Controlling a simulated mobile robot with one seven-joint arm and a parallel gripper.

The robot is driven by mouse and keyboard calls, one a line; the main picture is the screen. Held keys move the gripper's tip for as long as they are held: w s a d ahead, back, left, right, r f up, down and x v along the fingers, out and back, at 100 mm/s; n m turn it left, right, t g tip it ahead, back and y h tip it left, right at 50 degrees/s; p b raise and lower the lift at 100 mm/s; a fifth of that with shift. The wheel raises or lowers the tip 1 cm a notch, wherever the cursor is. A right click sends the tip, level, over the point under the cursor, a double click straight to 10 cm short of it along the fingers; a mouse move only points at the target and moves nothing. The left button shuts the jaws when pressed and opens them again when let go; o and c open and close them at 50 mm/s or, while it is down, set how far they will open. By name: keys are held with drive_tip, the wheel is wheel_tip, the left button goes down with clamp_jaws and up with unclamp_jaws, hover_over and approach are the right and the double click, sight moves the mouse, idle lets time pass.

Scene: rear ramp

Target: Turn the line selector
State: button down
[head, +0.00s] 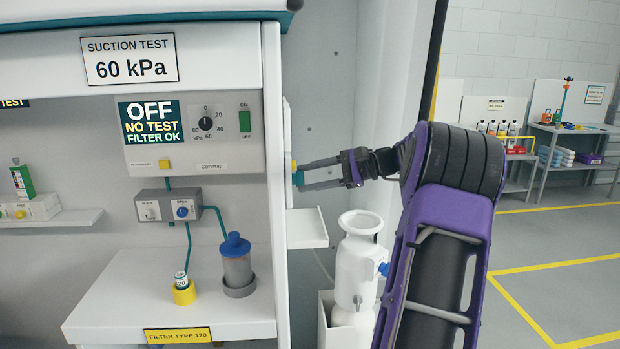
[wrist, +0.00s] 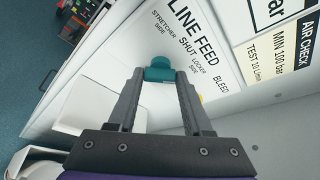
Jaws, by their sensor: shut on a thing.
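The line selector is a teal knob (wrist: 159,70) on the white side panel, just under a label (wrist: 195,35) reading LINE FEED, with STRETCHER SIDE, SHUT, LOCKER SIDE and BLEED. My gripper (wrist: 160,80) has its two fingers on either side of the knob, shut on it. In the head view my gripper (head: 301,173) reaches in from the right to the panel edge, where a bit of teal shows at the fingertips. The fingers hide part of the knob, and I cannot tell which position it points to.
A suction panel (head: 190,135) reads OFF, NO TEST, FILTER OK. A small white shelf (head: 307,228) sits below my gripper, and a white canister (head: 357,262) stands below that. A grey jar (head: 237,265) stands on the counter. Open floor lies at the right.

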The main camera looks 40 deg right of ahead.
drive_tip(key=shift+f+b, duration=0.15)
drive_tip(key=shift+b, duration=0.3)
drive_tip(key=shift+s+f+n+t+b, duration=0.1)
drive_tip(key=shift+n+t+b, duration=0.75)
drive_tip(key=shift+n+b, duration=1.3)
drive_tip(key=shift+s+f+n+t+b, duration=0.1)
drive_tip(key=shift+n+t+b, duration=1)
drive_tip(key=shift+b, duration=1.8)
drive_tip(key=shift+n+y, duration=0.3)
drive_tip(key=shift+n, duration=0.05)
drive_tip(key=shift+c, duration=1.6)
unclamp_jaws()
drive_tip(key=p+v, duration=0.1)
drive_tip(key=v, duration=1.6)
drive_tip(key=shift+d+r+p, duration=0.15)
drive_tip(key=shift+r+p, duration=0.1)
drive_tip(key=shift+p, duration=0.05)
